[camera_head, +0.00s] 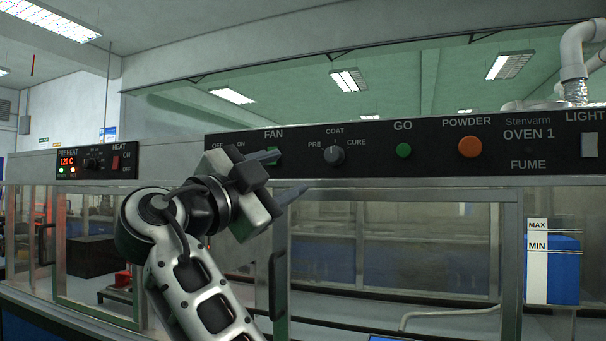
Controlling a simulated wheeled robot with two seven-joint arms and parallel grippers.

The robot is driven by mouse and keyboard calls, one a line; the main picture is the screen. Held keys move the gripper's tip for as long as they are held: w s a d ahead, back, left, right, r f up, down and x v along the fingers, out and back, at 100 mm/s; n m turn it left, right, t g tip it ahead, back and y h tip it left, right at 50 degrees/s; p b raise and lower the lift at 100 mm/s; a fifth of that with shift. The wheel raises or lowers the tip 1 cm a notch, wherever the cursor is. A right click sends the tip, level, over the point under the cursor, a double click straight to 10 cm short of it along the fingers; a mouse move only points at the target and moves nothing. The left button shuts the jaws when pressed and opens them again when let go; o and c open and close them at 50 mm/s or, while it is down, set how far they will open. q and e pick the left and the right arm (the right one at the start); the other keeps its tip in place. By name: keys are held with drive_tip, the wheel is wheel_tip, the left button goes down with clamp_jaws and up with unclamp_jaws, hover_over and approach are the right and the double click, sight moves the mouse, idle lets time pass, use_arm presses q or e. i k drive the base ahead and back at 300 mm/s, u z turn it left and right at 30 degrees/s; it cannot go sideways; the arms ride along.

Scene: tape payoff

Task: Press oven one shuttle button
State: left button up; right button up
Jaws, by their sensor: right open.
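The black Oven 1 control panel (371,164) spans the upper middle to the right of the view. It carries a green round button (403,150) under the word GO and an orange round button (470,147) under POWDER. No label reading "shuttle" can be made out. My right gripper (284,174) is open and empty, fingers pointing right, at the panel's left part. Its upper finger overlaps the green FAN switch (274,159) in the picture; I cannot tell whether they touch. The GO button lies to the right of the fingertips. My left gripper is not in view.
A coat selector knob (334,155) sits between FAN and GO. A white light switch (589,145) is at the far right. A preheat panel (97,161) with a red heat switch is at left. Glazed oven doors with handles are below. A blue level tank (565,270) stands lower right.

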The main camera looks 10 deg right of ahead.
sight(403, 150)
drive_tip(key=k, duration=1)
